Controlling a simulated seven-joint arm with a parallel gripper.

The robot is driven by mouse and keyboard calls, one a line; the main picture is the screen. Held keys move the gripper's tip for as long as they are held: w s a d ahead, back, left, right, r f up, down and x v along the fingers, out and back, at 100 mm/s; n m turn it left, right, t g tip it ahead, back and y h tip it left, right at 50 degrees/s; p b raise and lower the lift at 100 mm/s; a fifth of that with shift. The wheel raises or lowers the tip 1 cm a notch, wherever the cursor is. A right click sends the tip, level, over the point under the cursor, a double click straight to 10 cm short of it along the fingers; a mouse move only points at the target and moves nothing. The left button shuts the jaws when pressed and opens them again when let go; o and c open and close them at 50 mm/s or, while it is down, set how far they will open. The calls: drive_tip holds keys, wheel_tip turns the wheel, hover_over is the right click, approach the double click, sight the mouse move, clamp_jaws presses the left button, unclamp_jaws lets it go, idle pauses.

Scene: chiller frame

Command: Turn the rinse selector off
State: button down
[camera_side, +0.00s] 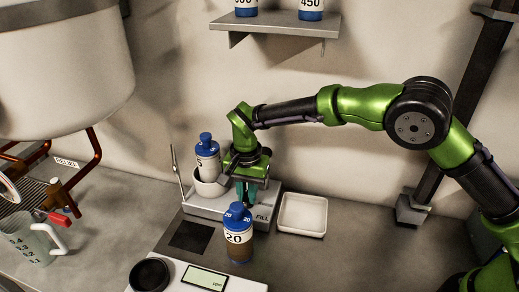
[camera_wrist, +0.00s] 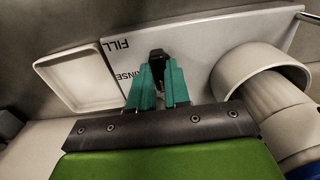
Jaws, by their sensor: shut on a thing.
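The rinse selector is a small black knob (camera_wrist: 158,56) on the pale grey panel of the rinse station (camera_wrist: 195,45). In the wrist view the teal fingers of my gripper (camera_wrist: 160,78) are shut around it. The word RINSE, partly covered by a finger, and the word FILL are printed on the panel left of the knob. In the side view my gripper (camera_side: 245,192) points down onto the station (camera_side: 208,206), and the selector is hidden behind the fingers and a bottle. I cannot tell which setting the knob points to.
A white cup holder (camera_side: 208,187) with a blue-capped bottle (camera_side: 207,158) stands close left of my gripper. A bottle marked 20 (camera_side: 238,238) stands in front. An empty white tray (camera_side: 302,214) lies right. A scale (camera_side: 205,278) is at the front, and a shelf (camera_side: 278,24) hangs above.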

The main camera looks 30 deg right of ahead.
idle(0.4)
drive_tip(key=c, duration=1.1)
unclamp_jaws()
drive_tip(key=shift+r, duration=0.1)
wheel_tip(320, 180, up, 12)
drive_tip(key=shift+f, duration=0.1)
